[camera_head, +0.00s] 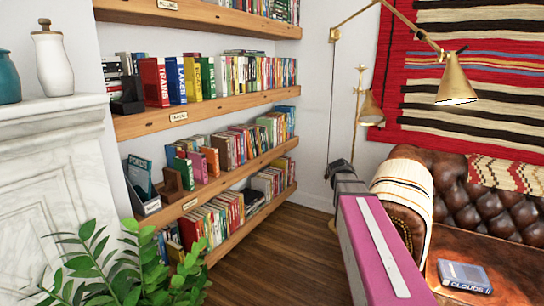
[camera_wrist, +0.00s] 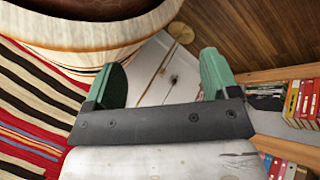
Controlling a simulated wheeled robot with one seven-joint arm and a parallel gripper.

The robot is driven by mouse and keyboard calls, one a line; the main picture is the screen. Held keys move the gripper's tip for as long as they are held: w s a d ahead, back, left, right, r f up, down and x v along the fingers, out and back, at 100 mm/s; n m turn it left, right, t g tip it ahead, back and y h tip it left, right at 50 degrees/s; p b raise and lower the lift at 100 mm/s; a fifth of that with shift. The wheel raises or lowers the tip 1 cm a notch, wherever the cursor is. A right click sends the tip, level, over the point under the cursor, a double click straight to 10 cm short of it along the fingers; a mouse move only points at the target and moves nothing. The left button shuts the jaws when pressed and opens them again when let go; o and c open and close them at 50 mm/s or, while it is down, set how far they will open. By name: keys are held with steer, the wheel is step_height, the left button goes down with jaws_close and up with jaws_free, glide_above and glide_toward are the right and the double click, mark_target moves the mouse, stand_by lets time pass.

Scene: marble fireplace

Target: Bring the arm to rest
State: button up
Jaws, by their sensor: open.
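My gripper (camera_wrist: 162,64) shows in the wrist view with its two green fingers well apart. It is open, and nothing is held between the fingers. Behind the gap I see a pale surface and a small round brass-coloured piece (camera_wrist: 180,32). The fingers do not show clearly in the head view, so I cannot place them there.
A bookshelf (camera_head: 215,105) lines the wall at left, beside a white marble fireplace (camera_head: 50,180). A leafy plant (camera_head: 125,270) stands in front. A brown leather sofa (camera_head: 500,225) with a blue book (camera_head: 465,276) is at right, near a brass lamp (camera_head: 456,82). Wooden floor (camera_head: 285,250) lies between.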

steer(key=s+a+f+m+g+y, duration=0.1)
steer(key=s+a+f+g+y, duration=0.1)
steer(key=s+a+f, duration=0.5)
steer(key=s+a+f+m+g+y, duration=0.1)
steer(key=s+a+f+y, duration=0.2)
steer(key=s+a+f, duration=0.4)
steer(key=s+f, duration=0.4)
steer(key=f, duration=0.2)
steer(key=shift+f+g+y, duration=0.25)
steer(key=shift+g+y, duration=0.15)
steer(key=shift+a, duration=0.1)
